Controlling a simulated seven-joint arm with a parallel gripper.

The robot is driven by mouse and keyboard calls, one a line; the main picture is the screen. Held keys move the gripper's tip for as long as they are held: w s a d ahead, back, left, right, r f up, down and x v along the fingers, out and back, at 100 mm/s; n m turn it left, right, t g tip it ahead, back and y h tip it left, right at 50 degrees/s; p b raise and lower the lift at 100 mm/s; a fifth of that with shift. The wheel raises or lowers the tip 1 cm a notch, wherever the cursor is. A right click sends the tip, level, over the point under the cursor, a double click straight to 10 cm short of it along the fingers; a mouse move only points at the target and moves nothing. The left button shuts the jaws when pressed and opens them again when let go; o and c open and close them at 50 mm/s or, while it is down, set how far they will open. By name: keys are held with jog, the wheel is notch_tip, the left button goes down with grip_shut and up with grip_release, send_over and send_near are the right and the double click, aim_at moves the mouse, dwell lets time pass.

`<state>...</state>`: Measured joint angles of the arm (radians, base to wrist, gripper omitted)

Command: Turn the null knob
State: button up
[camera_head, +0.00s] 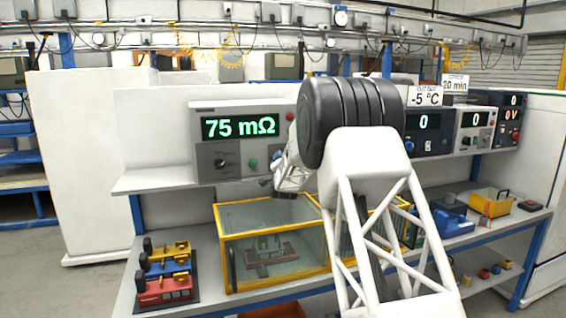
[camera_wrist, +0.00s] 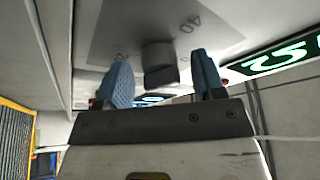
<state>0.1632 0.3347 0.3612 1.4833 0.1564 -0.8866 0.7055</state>
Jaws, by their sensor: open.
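A meter box (camera_head: 205,180) on the upper shelf reads "75 mΩ" on its green display. A small dark knob (camera_head: 221,162) sits on its lower front panel. In the wrist view a grey knob (camera_wrist: 160,62) stands on a panel with scale marks, one reading "40". No "null" label is legible. My gripper (camera_wrist: 159,58) has its two blue fingers apart. The knob shows between the fingertips in the picture, with a gap on each side. In the head view the gripper's dark end (camera_head: 268,183) is small, to the right of and below the knob, apart from it.
A green button (camera_head: 252,163) sits right of the knob. Below stands a yellow-framed glass case (camera_head: 262,250). Red, blue and yellow devices (camera_head: 165,275) stand at the left on the lower bench. More meters (camera_head: 428,135) stand to the right, partly behind my arm.

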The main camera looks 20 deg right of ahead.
jog(key=shift+s, duration=0.1)
jog(key=v, duration=0.7)
jog(key=shift+s, duration=0.3)
jog(key=shift+a+f, duration=0.1)
dwell(0.4)
jog(key=s+d+n+t+y, duration=0.1)
jog(key=s+d+n+y, duration=0.1)
jog(key=s+n, duration=0.5)
jog(key=s+d+n+t+y, duration=0.1)
jog(key=s+n+y, duration=0.4)
jog(key=s, duration=0.5)
jog(key=n, duration=0.2)
jog(key=shift+s+d+f+n, duration=0.15)
jog(key=shift+s+d+n, duration=0.05)
jog(key=shift+d+n, duration=0.2)
jog(key=shift+w, duration=0.15)
